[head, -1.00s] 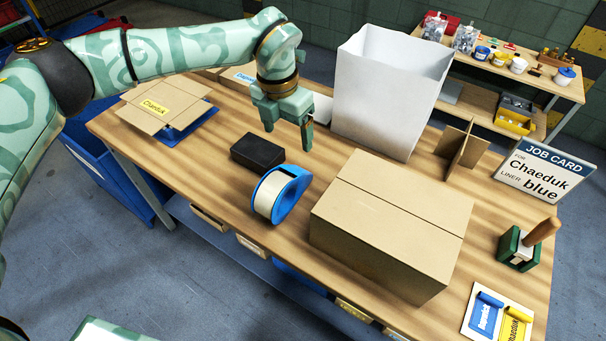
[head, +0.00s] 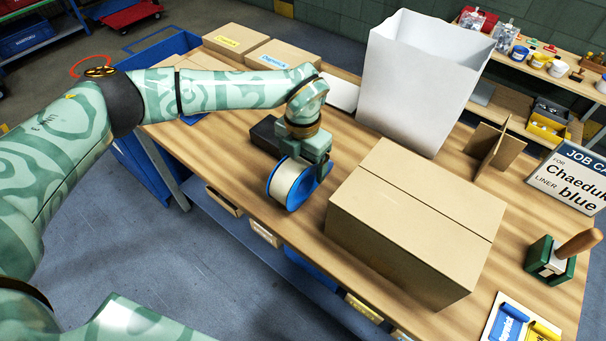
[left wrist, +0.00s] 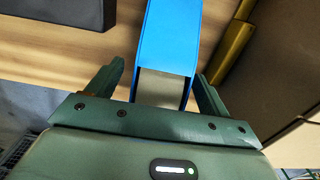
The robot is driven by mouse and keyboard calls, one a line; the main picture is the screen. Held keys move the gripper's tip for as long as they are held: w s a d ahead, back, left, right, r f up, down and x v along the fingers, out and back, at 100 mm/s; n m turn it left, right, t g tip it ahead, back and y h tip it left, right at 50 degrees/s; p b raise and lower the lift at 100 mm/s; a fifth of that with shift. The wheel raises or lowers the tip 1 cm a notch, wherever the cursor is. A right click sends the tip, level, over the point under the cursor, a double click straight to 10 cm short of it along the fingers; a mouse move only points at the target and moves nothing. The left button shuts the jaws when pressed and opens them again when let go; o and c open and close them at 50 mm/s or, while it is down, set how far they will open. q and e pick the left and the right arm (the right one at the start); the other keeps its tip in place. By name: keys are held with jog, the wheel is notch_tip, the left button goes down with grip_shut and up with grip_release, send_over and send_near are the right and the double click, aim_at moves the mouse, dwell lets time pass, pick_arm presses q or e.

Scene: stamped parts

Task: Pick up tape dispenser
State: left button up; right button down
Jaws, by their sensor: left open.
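The tape dispenser (head: 291,184) is a blue round body with a cream roll. It stands on the wooden table between the black block and the large closed carton. My left gripper (head: 307,166) is right at its far upper side and partly hides it. In the left wrist view the dispenser's blue band (left wrist: 167,48) runs between the two open fingers of the left gripper (left wrist: 158,88). A gap shows on each side, so the fingers are around it but not closed. My right gripper is not in view.
The large carton (head: 415,225) is close on the right. A black block (head: 265,134) sits just behind the dispenser. A tall white bag (head: 421,85) stands farther back.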

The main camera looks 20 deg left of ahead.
pick_arm(q)
notch_tip(320, 180, down, 3)
jog(key=shift+f+b, duration=0.1)
jog(key=shift+b, duration=0.25)
jog(key=c, duration=1.1)
jog(key=shift+o, duration=0.2)
jog(key=shift+r, duration=0.25)
